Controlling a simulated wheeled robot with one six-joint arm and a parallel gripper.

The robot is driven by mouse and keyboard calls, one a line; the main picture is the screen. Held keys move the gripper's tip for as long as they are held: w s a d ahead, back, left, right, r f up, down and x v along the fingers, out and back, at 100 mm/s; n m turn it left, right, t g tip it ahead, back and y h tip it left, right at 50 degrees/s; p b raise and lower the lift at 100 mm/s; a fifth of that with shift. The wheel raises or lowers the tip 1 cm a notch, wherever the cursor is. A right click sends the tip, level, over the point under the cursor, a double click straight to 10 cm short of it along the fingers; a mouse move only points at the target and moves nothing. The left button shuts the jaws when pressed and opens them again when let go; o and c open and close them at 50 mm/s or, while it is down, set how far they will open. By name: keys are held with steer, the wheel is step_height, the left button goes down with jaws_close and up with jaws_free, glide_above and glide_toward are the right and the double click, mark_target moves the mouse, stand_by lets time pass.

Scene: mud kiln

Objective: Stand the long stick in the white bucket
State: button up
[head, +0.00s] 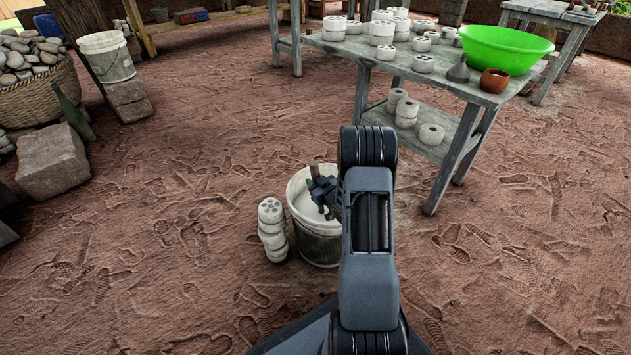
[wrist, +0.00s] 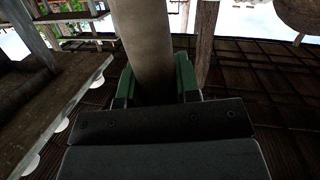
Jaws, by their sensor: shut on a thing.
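My gripper (head: 323,192) is shut on the long stick (wrist: 146,45), which runs up between the green fingers in the wrist view. In the head view a short upper end of the stick (head: 313,168) shows above the gripper, roughly upright. The gripper appears over the mouth of the white bucket (head: 318,245), which stands on the ground left of my arm. The gripper and arm hide part of the bucket and the stick's lower part. I cannot tell whether the stick touches the bucket.
A stack of white perforated blocks (head: 271,230) stands just left of the bucket. Another whitish bucket (head: 107,58) stands far left near a basket of stones (head: 42,92). A wooden table (head: 340,48) with a green bowl (head: 502,48) is behind. Bare ground lies left and right.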

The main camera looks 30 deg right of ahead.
mark_target(315, 173)
steer(key=shift+f, duration=1.05)
stand_by(0.4)
steer(key=o, duration=1)
steer(key=r+p, duration=0.3)
steer(key=r, duration=0.1)
steer(key=shift+s+r, duration=0.2)
steer(key=s+r+p, duration=0.1)
steer(key=s+a+r+p, duration=0.1)
steer(key=r, duration=0.1)
steer(key=s+r+p, duration=0.1)
steer(key=s, duration=0.1)
steer(key=shift+a+r, duration=0.3)
steer(key=shift+r, duration=0.1)
steer(key=s+a+r+p, duration=0.2)
steer(key=s+a+r, duration=0.1)
steer(key=s, duration=0.5)
steer(key=shift+s+a+r+p, duration=0.2)
steer(key=shift+s+r+p, duration=0.15)
steer(key=shift+r+p, duration=0.05)
